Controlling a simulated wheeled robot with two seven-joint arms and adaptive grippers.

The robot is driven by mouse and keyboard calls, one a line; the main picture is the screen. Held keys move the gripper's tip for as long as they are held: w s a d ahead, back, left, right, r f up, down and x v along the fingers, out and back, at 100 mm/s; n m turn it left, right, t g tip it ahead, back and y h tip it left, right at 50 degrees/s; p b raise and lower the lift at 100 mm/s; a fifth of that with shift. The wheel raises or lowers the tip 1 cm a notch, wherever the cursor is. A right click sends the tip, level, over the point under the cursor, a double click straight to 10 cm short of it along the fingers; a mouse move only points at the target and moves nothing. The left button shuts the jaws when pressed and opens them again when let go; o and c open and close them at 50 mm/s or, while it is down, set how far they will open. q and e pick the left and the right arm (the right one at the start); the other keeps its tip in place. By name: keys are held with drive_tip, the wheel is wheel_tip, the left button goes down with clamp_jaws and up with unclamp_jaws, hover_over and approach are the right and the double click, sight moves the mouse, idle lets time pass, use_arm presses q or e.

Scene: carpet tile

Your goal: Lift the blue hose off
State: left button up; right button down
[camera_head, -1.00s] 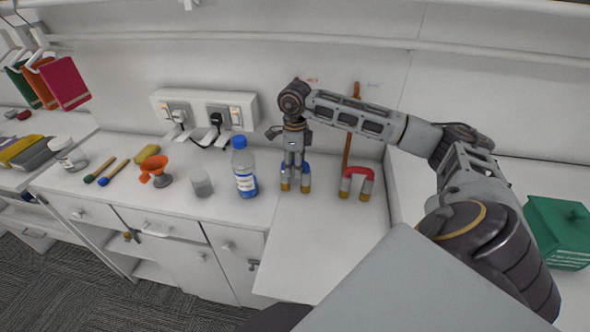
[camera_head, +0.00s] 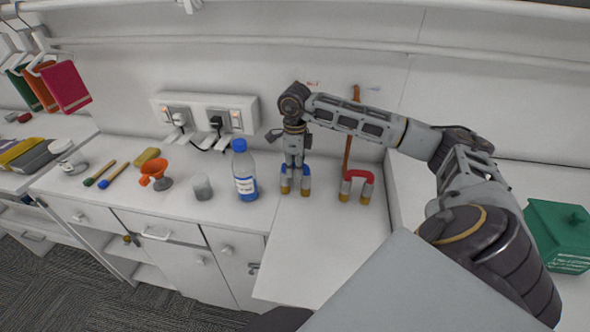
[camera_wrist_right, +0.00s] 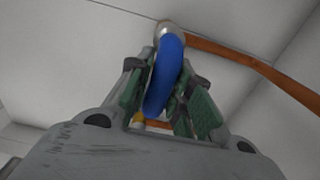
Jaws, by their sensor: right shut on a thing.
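The blue hose (camera_head: 307,170) is a short U-shaped piece standing on the counter, its two ends on grey and brass fittings. In the right wrist view the blue hose (camera_wrist_right: 164,76) lies between the fingers. My right gripper (camera_head: 294,160) points down over it from above and covers its middle in the head view. In the right wrist view my right gripper (camera_wrist_right: 167,100) is shut on the blue hose. A red hose (camera_head: 357,175) of the same shape stands to its right. My left gripper does not show.
A clear bottle with a blue cap (camera_head: 245,175) and a small grey cup (camera_head: 203,187) stand to the left. An orange funnel (camera_head: 155,172) is farther left. A brown pipe (camera_head: 349,140) runs up the wall behind. A green box (camera_head: 558,235) is at the right. The front counter is clear.

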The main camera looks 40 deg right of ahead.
drive_tip(key=shift+r+b, duration=0.5)
drive_tip(key=shift+r, duration=4.45)
drive_tip(key=shift+r, duration=0.25)
drive_tip(key=shift+r+p, duration=2.05)
drive_tip(key=shift+r, duration=0.2)
